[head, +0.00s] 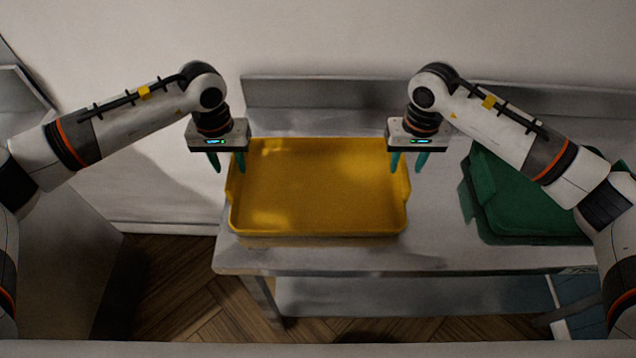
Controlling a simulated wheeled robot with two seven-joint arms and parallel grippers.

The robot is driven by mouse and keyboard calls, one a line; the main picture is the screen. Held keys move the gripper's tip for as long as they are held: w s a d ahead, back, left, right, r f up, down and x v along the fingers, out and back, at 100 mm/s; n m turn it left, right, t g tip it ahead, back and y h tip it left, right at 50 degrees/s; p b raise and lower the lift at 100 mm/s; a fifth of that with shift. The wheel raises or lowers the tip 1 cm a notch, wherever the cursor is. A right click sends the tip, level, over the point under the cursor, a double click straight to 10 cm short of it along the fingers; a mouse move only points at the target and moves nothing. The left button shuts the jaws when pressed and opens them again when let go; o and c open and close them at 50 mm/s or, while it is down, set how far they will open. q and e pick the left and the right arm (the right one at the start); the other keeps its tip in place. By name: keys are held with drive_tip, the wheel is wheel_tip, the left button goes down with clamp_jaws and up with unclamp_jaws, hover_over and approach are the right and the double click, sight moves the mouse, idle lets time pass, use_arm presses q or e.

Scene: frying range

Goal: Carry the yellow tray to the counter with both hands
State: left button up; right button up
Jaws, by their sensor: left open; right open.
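The yellow tray (318,190) lies flat and empty on a metal counter (440,240). My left gripper (227,163) is open, pointing down at the tray's left side near its back corner. My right gripper (407,163) is open, pointing down at the tray's right side near its back corner. Both grippers have teal fingers and hold nothing. From this view I cannot tell how high the fingertips are relative to the tray's rim.
A green tray (510,200) lies on the counter to the right, partly hidden by my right arm. The counter has a raised back edge (320,92) against the wall. A lower shelf (400,296) runs beneath it. Wooden floor (190,290) shows at the lower left.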

sight(232, 169)
use_arm(q)
drive_tip(key=shift+f, duration=2.35)
use_arm(e)
drive_tip(key=shift+f, duration=2.3)
use_arm(q)
clamp_jaws()
use_arm(e)
clamp_jaws()
